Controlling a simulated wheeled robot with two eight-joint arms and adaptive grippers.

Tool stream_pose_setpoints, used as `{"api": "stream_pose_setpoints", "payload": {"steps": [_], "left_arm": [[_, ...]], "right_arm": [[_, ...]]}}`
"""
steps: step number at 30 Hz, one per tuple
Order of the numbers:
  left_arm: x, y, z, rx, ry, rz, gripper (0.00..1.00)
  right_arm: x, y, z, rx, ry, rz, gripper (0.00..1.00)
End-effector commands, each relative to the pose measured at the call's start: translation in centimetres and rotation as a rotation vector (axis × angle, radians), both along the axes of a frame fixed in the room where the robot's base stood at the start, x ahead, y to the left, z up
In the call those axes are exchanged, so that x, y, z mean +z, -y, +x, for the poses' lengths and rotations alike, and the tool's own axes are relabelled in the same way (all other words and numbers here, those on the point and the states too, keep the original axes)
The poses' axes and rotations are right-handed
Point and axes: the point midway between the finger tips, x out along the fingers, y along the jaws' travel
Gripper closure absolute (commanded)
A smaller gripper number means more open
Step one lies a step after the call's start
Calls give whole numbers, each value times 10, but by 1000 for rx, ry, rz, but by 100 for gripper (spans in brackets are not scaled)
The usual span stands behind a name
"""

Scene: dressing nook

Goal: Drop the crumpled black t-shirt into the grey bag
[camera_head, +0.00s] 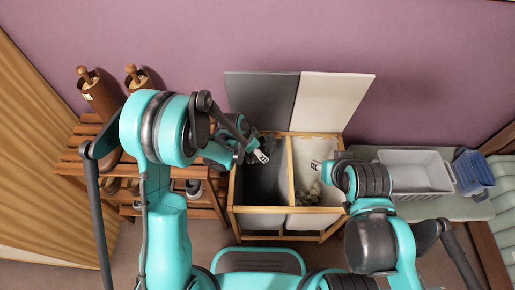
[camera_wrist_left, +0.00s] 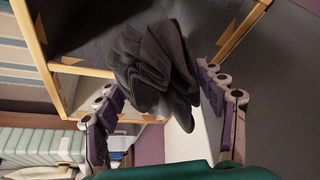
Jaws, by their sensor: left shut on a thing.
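The crumpled black t-shirt (camera_wrist_left: 155,68) is a dark folded bundle between the fingers of my left gripper (camera_wrist_left: 160,110) in the left wrist view. In the head view, my left gripper (camera_head: 262,150) is over the dark grey bag (camera_head: 262,187), the left compartment of a wooden-framed hamper. The shirt is hard to tell from the dark bag there. The gripper is shut on the shirt, which hangs above the bag's opening. My right gripper (camera_head: 318,168) is over the white bag on the right; its fingers are too small and hidden to read.
The white bag (camera_head: 325,150) holds some crumpled greyish items (camera_head: 309,195). Dark and white lids (camera_head: 335,98) stand raised against the wall. A shoe rack (camera_head: 85,155) stands left. A bench (camera_head: 450,208) at right bears a grey bin (camera_head: 417,174) and blue baskets (camera_head: 473,172).

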Motion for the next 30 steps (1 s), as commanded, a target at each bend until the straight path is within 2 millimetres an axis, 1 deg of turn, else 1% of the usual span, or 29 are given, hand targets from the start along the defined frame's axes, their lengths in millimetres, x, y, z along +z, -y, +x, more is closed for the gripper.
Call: {"api": "stream_pose_setpoints", "payload": {"steps": [5, 15, 18, 21, 28, 29, 30], "left_arm": [[-11, 3, 0, -19, 3, -2, 64], [-51, 2, 0, -17, 2, -1, 64], [-59, 2, 0, -16, 3, -1, 64], [-63, 2, 0, -16, 3, -1, 64], [-61, 2, 0, -16, 3, -1, 64], [-61, 2, 0, -16, 3, -1, 23], [-61, 2, 0, -16, 3, -1, 12]], "right_arm": [[-7, 0, 0, 0, 0, 0, 60], [-34, 0, 0, 0, 0, 0, 60], [-40, 0, 0, 0, 0, 0, 60], [-41, 0, 0, 0, 0, 0, 60], [-40, 0, 0, 0, 0, 0, 60], [-40, 0, 0, 0, 0, 0, 60], [-40, 0, 0, 0, 0, 0, 60]]}}
